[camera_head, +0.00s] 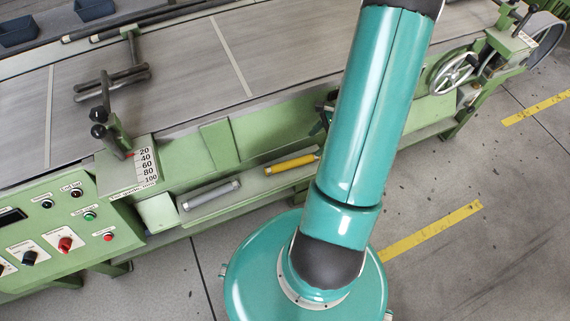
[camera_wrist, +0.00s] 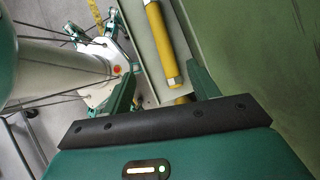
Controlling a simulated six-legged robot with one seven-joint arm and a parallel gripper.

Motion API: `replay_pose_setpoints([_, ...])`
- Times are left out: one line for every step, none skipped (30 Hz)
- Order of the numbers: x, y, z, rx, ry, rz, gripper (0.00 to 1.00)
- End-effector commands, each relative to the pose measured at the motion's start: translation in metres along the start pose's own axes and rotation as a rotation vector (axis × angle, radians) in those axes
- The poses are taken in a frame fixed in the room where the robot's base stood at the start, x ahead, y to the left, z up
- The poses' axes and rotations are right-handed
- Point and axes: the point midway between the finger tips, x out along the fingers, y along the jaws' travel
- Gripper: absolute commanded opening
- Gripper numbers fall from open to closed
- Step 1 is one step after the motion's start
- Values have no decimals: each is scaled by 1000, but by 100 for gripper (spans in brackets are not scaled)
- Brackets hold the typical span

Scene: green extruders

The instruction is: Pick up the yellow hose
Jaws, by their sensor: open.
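The yellow hose (camera_head: 290,164) lies on the green ledge along the front of the machine, just left of my arm in the head view. In the wrist view the yellow hose (camera_wrist: 159,38) runs down from the top edge, with a metal fitting at its near end. My gripper (camera_wrist: 160,69) is open, with one finger on each side of the line of the hose's near end. I see no contact, and I cannot tell the height between fingers and hose.
A grey hose (camera_head: 211,195) lies on the same ledge (camera_head: 248,188), further left. The green machine wall (camera_wrist: 245,50) rises close on the right in the wrist view. A control panel (camera_head: 65,225) stands at left and a handwheel (camera_head: 452,73) at right. The floor in front is open.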

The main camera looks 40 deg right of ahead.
Motion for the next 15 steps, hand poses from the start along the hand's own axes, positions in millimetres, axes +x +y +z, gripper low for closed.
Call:
replay_pose_setpoints([1, 0, -1, 1, -1, 0, 60])
replay_pose_setpoints([2, 0, -2, 1, -1, 1, 60])
replay_pose_setpoints([5, 0, -3, 2, -2, 1, 60])
replay_pose_setpoints([8, 0, -4, 2, -3, 2, 60])
replay_pose_setpoints([12, 1, -4, 3, -3, 2, 60])
replay_pose_setpoints([19, 1, -5, 3, -3, 3, 60])
replay_pose_setpoints([25, 1, -5, 3, -4, 3, 60])
replay_pose_setpoints([30, 1, -5, 3, -4, 3, 60])
replay_pose_setpoints([38, 1, -6, 2, -4, 3, 60])
replay_pose_setpoints([44, 0, -6, 2, -4, 3, 60])
replay_pose_setpoints([50, 0, -6, 3, -4, 3, 60])
replay_pose_setpoints([57, 0, -7, 4, -4, 2, 60])
replay_pose_setpoints([62, 0, -7, 4, -3, 2, 60])
replay_pose_setpoints([67, 0, -7, 2, -3, 2, 60])
replay_pose_setpoints([72, 0, -7, 1, -3, 2, 60])
